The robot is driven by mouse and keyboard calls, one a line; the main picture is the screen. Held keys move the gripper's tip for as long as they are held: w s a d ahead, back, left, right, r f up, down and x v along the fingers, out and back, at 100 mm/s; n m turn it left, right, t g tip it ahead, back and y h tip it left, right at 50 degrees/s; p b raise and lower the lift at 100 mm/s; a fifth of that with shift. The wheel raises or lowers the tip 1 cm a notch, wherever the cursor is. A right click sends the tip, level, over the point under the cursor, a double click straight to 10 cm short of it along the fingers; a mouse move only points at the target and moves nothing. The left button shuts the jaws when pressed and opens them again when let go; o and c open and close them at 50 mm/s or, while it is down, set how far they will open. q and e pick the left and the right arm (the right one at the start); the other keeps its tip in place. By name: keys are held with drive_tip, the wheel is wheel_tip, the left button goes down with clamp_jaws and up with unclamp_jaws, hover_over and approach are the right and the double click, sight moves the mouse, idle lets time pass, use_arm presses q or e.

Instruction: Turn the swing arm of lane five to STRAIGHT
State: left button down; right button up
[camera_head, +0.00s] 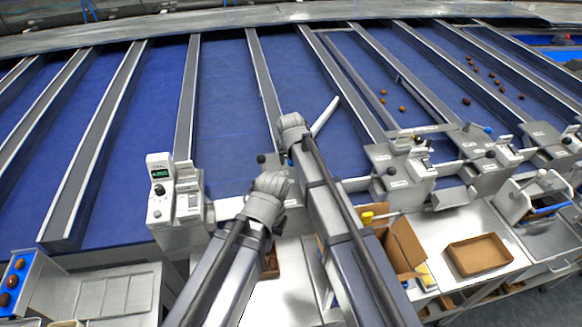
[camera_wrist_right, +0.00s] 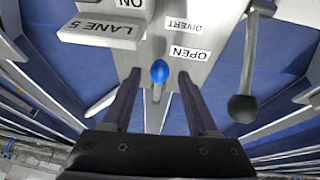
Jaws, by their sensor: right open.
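The lane five unit (camera_wrist_right: 100,32) shows in the right wrist view with labels LANE 5, DIVERT and OPEN; no STRAIGHT label is readable. A blue ball knob (camera_wrist_right: 160,71) stands on it beside the DIVERT and OPEN labels. My right gripper (camera_wrist_right: 158,88) is open, its fingers on either side of the knob with gaps. In the head view my right gripper (camera_head: 291,122) covers much of this unit; a pale bar (camera_head: 325,116) slants out over the blue belt beside it. My left gripper (camera_head: 268,188) is in front of the unit, its fingers hidden.
A black ball-ended lever (camera_wrist_right: 243,108) stands right of the open fingers in the wrist view. Neighbouring lane units (camera_head: 398,175) stand to the right. A control box (camera_head: 160,170) stands left. A cardboard tray (camera_head: 479,254) lies on the right bench. Dates lie on the right lanes.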

drive_tip(key=shift+b+x, duration=0.35)
drive_tip(key=shift+x, duration=0.5)
drive_tip(key=shift+r, duration=0.1)
clamp_jaws()
idle(0.7)
